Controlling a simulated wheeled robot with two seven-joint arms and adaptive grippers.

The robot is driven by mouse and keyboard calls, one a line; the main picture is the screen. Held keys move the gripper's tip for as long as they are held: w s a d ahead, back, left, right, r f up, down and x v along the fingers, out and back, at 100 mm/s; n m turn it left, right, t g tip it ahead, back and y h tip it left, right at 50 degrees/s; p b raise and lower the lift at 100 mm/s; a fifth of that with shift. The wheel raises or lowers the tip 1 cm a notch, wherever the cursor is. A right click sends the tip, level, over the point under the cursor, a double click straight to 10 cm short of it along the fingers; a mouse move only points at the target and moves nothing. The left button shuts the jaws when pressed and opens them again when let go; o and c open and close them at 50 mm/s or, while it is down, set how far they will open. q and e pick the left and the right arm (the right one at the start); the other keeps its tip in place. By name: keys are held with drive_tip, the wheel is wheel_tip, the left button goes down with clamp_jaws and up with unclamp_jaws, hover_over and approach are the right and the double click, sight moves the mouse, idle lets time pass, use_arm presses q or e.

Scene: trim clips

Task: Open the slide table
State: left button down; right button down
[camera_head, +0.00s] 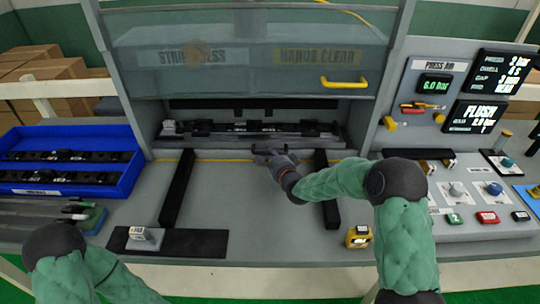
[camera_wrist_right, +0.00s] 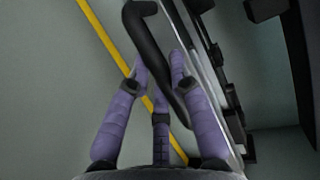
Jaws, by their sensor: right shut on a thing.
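The slide table (camera_head: 215,138) is a dark tray carrying a strip of black parts, inside the press at the back of the bench. Its black bar handle (camera_wrist_right: 150,45) runs along its front edge. My right gripper (camera_head: 268,157) reaches in from the right, at the handle in front of the press opening. In the right wrist view the purple fingers of my right gripper (camera_wrist_right: 160,75) are closed around the handle. Two black rails (camera_head: 178,188) (camera_head: 326,190) run forward from the press. My left arm shows at the lower left; its gripper is outside the frame.
A clear press guard (camera_head: 240,60) with a yellow handle (camera_head: 344,83) hangs above the opening. A blue bin (camera_head: 125,178) stands at the left. Buttons (camera_head: 488,218) and gauges are at the right. A yellow tape measure (camera_head: 358,236) lies in front. The bench between the rails is clear.

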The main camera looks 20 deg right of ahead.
drive_tip(key=shift+s, duration=0.1)
drive_tip(key=s+a, duration=0.2)
drive_tip(key=s, duration=0.6)
drive_tip(key=s+a+b, duration=0.1)
drive_tip(key=s+a, duration=0.1)
drive_tip(key=s, duration=0.6)
drive_tip(key=s+a+b, duration=0.1)
drive_tip(key=s+a, duration=0.2)
drive_tip(key=s, duration=0.5)
drive_tip(key=shift+s+f, duration=0.1)
drive_tip(key=c, duration=1.1)
unclamp_jaws()
drive_tip(key=shift+v, duration=3.75)
